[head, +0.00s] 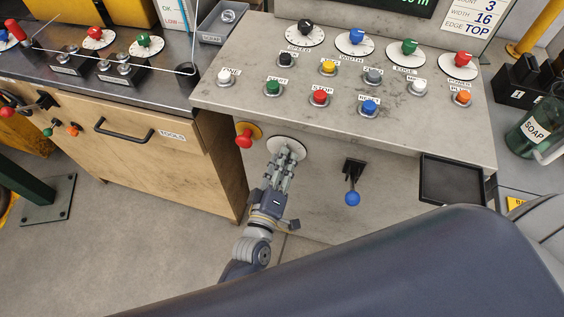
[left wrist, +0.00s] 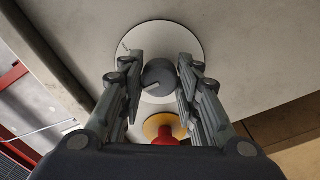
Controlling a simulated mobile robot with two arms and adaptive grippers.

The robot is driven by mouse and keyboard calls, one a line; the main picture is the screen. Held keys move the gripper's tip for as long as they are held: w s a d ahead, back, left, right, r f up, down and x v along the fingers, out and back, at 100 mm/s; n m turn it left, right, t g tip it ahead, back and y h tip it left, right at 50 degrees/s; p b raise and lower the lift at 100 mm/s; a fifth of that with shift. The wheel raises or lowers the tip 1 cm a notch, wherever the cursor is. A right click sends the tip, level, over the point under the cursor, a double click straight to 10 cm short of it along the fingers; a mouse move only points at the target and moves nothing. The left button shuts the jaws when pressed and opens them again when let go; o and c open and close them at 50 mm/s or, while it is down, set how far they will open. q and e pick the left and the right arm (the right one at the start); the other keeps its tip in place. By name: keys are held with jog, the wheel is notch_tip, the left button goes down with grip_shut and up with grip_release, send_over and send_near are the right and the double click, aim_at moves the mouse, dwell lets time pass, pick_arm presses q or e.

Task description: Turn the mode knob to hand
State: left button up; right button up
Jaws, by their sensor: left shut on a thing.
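The mode knob is a round grey knob (left wrist: 158,78) on a white round dial (head: 290,141) on the console's front panel. In the head view my left gripper's fingers cover the knob. My left gripper (head: 284,158) reaches up to the dial from below. In the left wrist view its two fingers (left wrist: 159,70) stand on either side of the knob, shut on it. A short pale pointer line shows on the knob's face, and small marks show on the dial's edge; I cannot read any lettering. My right gripper is not in view.
A red mushroom button (head: 244,138) on a yellow plate sits just left of the dial. A blue-ended lever (head: 352,196) and a black tray (head: 458,181) are to the right. Several buttons and knobs cover the console top (head: 230,97). A wooden cabinet (head: 150,170) stands left.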

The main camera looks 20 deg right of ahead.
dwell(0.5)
pick_arm(q)
jog(key=o, duration=1.1)
jog(key=shift+c, duration=0.2)
jog(key=v, duration=1.2)
